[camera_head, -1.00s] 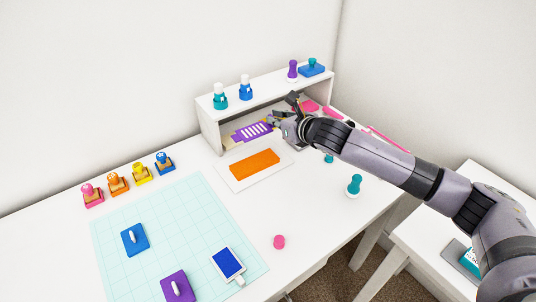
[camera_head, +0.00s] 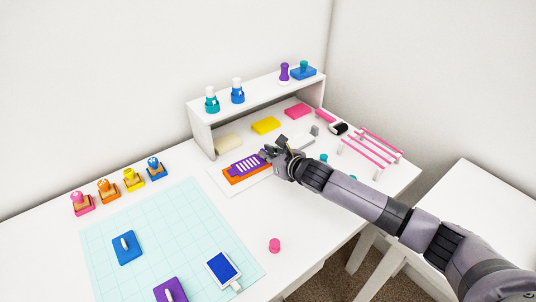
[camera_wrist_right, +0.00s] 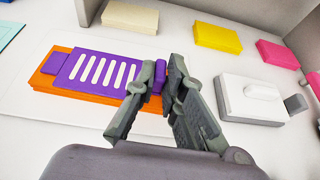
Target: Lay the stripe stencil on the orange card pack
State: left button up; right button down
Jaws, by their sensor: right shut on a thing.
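The purple stripe stencil (camera_head: 246,164) with a row of white slots lies over the orange card pack (camera_head: 232,180) on a white board. In the right wrist view the stencil (camera_wrist_right: 92,78) covers much of the pack (camera_wrist_right: 45,78), whose left end and front edge show. Whether the stencil rests fully on the pack is hard to tell. My right gripper (camera_wrist_right: 163,78) is shut on the tab at the stencil's right end; it also shows in the head view (camera_head: 268,153). My left gripper is not in view.
Behind is a white shelf (camera_head: 205,140) with cream, yellow (camera_head: 265,125) and pink packs below it and bottles on top. A white block-shaped tool (camera_wrist_right: 255,98) stands right of the gripper. A pink rack (camera_head: 370,148) is at the right. A cutting mat (camera_head: 185,215) lies front left.

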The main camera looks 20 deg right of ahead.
jog(key=shift+f, duration=0.1)
jog(key=c, duration=1.7)
grip_release()
jog(key=shift+s, duration=0.15)
jog(key=v, duration=1.2)
